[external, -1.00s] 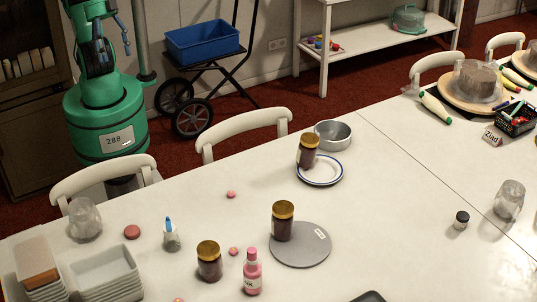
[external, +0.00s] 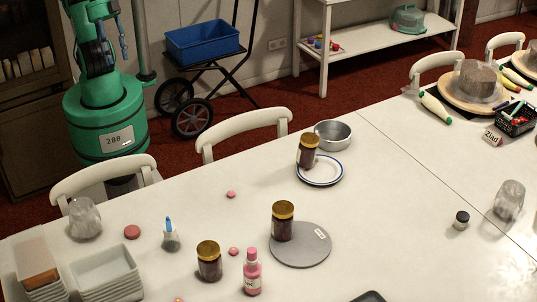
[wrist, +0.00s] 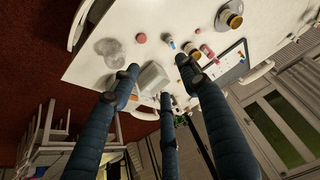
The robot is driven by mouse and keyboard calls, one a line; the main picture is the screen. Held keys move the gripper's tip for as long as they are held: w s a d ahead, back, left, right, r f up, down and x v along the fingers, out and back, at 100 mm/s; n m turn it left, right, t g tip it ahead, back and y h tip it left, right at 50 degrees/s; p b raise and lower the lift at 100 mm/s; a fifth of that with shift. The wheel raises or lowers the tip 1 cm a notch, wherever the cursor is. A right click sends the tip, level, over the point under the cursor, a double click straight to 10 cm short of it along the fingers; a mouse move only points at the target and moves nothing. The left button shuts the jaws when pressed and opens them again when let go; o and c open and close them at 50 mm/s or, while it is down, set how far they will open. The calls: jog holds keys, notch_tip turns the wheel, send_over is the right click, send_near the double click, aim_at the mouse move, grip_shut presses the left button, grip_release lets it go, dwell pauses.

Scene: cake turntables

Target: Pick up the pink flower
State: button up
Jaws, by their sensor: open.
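Several small pink pieces lie on the white table in the external view: one near the middle left (external: 231,194), one beside the dark jar (external: 233,251), and one at the bottom edge (external: 179,299). They are too small to tell for sure which is a flower. A larger reddish-pink disc (external: 132,232) lies further left and also shows in the wrist view (wrist: 141,38). My gripper (wrist: 160,75) has its dark blue fingers spread, with nothing held between them. In the external view my gripper (external: 110,50) is above the floor behind the chairs, well away from the table items.
White chairs (external: 243,130) stand between my base and the table. Stacked white dishes (external: 107,268), a glass (external: 84,220), a small bottle (external: 171,238), dark jars (external: 209,262) and a pink bottle (external: 252,275) crowd the near table. A blue bin cart (external: 203,43) stands behind.

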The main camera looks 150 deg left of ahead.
jog(key=w+a+f+g, duration=0.1)
jog(key=w+a+f, duration=0.15)
jog(key=w, duration=0.25)
jog(key=w+a+f, duration=0.1)
jog(key=w+a, duration=0.2)
jog(key=w, duration=0.2)
jog(key=m+g+p, duration=0.3)
jog(key=g, duration=0.1)
send_over(231, 191)
notch_tip(231, 191, down, 33)
jog(key=shift+f, duration=0.2)
jog(key=shift+f+b, duration=0.7)
jog(key=shift+f, duration=3.6)
